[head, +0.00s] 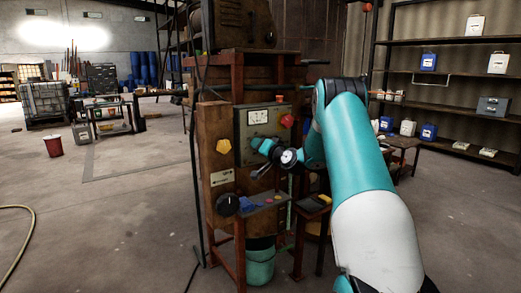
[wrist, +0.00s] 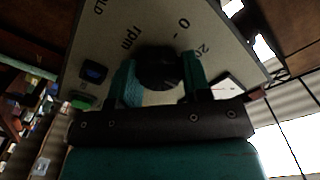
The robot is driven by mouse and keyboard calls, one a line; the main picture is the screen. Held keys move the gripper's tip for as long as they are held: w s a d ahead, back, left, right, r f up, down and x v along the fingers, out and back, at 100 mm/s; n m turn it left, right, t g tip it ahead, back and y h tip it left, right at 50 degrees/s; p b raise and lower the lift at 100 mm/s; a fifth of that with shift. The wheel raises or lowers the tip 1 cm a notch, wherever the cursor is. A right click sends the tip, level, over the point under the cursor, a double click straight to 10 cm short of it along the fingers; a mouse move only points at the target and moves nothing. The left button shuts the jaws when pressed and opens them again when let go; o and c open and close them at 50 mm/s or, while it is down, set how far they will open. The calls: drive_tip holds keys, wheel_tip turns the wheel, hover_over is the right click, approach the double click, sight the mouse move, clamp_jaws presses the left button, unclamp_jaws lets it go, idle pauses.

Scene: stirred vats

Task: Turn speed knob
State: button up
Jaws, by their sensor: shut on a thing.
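The speed knob (wrist: 158,68) is a dark, round knob on a grey panel (wrist: 115,55) marked "rpm", "0" and "20" in the wrist view. My gripper (wrist: 160,78) has its two teal fingers on either side of the knob and is shut on it. In the head view my gripper (head: 257,143) is at the front of the grey panel (head: 245,117) on the wooden machine stand. The knob is hidden behind my gripper there. The knob's pointer cannot be made out.
The panel carries a red button (head: 287,120) and a white dial (head: 258,117). The wrist view shows a blue switch (wrist: 94,72) and a green button (wrist: 82,103).

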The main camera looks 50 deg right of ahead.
drive_tip(key=shift+m, duration=0.5)
drive_tip(key=o, duration=0.9)
drive_tip(key=shift+o, duration=0.2)
drive_tip(key=b+v, duration=0.6)
drive_tip(key=v, duration=1.1)
drive_tip(key=shift+s+b, duration=0.2)
drive_tip(key=shift+b, duration=0.15)
drive_tip(key=shift+a, duration=0.2)
